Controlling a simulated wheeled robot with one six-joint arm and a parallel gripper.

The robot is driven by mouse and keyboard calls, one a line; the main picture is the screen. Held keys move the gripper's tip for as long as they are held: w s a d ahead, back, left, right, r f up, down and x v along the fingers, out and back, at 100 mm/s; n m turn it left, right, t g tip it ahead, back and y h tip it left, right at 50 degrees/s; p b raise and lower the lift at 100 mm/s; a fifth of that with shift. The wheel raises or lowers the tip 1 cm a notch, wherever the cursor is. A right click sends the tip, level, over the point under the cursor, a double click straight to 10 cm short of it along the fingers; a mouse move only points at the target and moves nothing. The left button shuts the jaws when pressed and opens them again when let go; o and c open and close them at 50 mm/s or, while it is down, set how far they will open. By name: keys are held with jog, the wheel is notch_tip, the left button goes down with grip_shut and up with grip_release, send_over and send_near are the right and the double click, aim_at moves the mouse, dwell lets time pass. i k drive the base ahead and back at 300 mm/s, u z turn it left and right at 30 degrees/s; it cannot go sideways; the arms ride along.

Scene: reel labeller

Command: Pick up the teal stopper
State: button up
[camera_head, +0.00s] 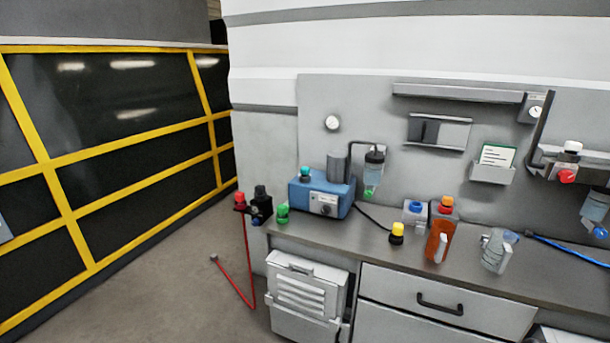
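A small teal stopper (305,173) appears to sit upright on the left part of the top of a blue box-shaped device (321,198), which stands at the left end of the grey counter. The base of the stopper is too small to tell whether it is seated in an opening. A green piece (283,213) is at the counter's left edge, beside the device, and is brighter green. My gripper is not in this view.
A grey cylinder (338,167) and a hanging bottle (374,172) are right of the stopper. A yellow-capped jar (397,233), an orange bottle (440,230) and a clear jug (497,250) stand on the counter (340,238). A yellow-framed barrier (68,213) stands left.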

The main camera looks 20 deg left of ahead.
aim_at(304, 170)
jog(key=u, duration=0.5)
jog(key=k, duration=0.6)
jog(key=u, duration=1.4)
jog(key=i, duration=1.55)
jog(key=u, duration=0.35)
jog(key=i, duration=1.25)
jog(key=z, duration=0.95)
jog(key=i, duration=0.75)
jog(key=z, duration=0.9)
